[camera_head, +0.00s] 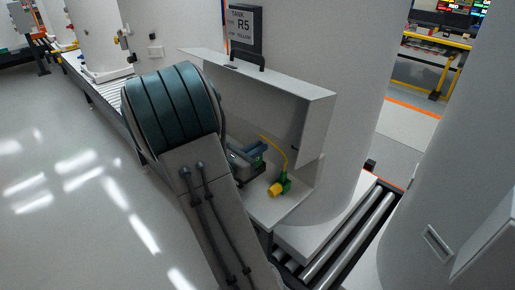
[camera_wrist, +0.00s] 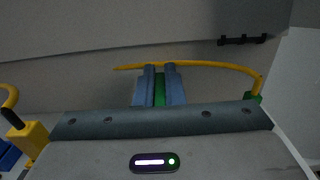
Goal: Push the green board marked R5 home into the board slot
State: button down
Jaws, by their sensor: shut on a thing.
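My gripper (camera_wrist: 159,74) is shut on the green board (camera_wrist: 159,92). Only a narrow green strip of it shows between the two blue-grey fingers in the wrist view. In the head view my gripper (camera_head: 258,149) is inside the open grey box (camera_head: 305,112), low and near its back wall, partly behind my arm. The board cannot be made out clearly there. The board slot is hidden, so I cannot tell how far the board sits in it. No R5 mark on the board is readable.
A yellow cable (camera_head: 275,148) runs behind my gripper to a green connector (camera_head: 286,178) with a yellow plug (camera_head: 276,189) beside it. A sign reading TANK R5 (camera_head: 243,27) is on the white tank behind. A roller conveyor (camera_head: 350,240) runs at the lower right.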

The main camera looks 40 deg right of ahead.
jog(key=shift+f, duration=0.2)
jog(key=c, duration=1.5)
grip_release()
jog(key=shift+o, duration=0.2)
jog(key=s+a+b, duration=0.1)
jog(key=a+b, duration=0.1)
jog(key=a, duration=1.1)
jog(key=shift+a, duration=0.4)
